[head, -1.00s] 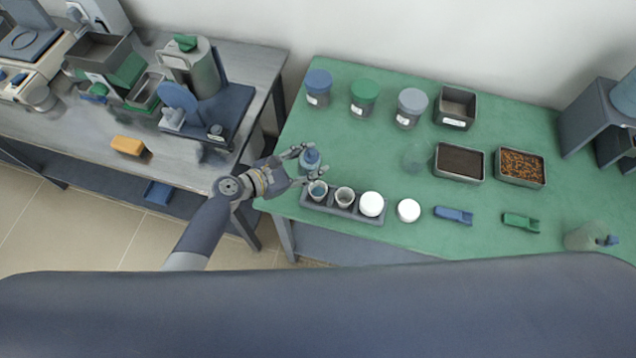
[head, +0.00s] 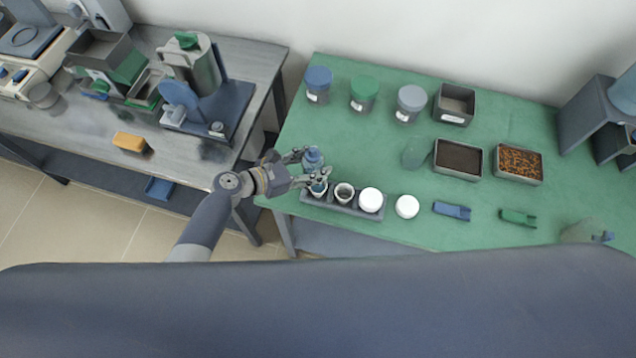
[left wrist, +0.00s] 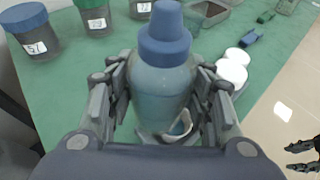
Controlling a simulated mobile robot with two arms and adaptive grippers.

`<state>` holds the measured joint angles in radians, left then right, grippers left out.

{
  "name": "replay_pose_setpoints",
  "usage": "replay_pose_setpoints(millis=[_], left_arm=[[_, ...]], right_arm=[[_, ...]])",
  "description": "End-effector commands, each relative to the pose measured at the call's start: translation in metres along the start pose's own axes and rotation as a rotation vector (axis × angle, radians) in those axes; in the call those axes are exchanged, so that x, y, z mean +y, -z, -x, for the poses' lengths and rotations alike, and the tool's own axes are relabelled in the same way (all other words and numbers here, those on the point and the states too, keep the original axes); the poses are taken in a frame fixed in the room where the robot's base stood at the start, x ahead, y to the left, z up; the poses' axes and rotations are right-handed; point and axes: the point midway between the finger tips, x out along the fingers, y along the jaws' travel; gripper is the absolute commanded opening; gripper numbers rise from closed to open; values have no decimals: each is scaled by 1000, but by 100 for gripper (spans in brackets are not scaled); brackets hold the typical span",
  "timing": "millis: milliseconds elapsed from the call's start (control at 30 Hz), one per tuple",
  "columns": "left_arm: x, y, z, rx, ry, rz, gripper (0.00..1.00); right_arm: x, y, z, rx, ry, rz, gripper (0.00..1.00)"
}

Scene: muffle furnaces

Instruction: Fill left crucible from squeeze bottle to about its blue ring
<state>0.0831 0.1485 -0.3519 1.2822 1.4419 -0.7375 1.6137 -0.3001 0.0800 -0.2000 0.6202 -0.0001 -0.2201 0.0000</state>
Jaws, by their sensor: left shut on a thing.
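My left gripper (head: 311,168) is shut on the squeeze bottle (head: 313,157), a bluish bottle with a blue cap. The bottle fills the middle of the left wrist view (left wrist: 163,85), with a finger on each side. The left crucible (head: 318,190) sits in the left end of a dark rack (head: 333,205), partly covered by a finger. Its blue ring cannot be told apart, and its fill level is unclear. What seems to be a pale crucible rim shows behind the bottle in the left wrist view (left wrist: 182,127). My right gripper (left wrist: 303,157) has its fingers apart, at the lower right.
A second crucible (head: 344,192) and a white round piece (head: 370,200) occupy the rack. Another white round piece (head: 407,206) lies beside it. Blue (head: 452,211) and green (head: 518,218) tools lie to the right. Lidded jars (head: 364,93) and trays (head: 459,158) stand behind.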

Motion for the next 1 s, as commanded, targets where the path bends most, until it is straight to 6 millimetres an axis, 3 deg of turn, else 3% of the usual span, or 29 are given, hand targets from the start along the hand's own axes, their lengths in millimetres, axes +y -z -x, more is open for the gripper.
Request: replay_pose_setpoints(millis=[600, 1000], left_arm=[[0, -43, 18, -1, 1, -3, 0], [0, -46, 19, -1, 0, -2, 0]], right_arm=[[0, 0, 0, 0, 0, 0, 40], [0, 0, 0, 0, 0, 0, 40]])
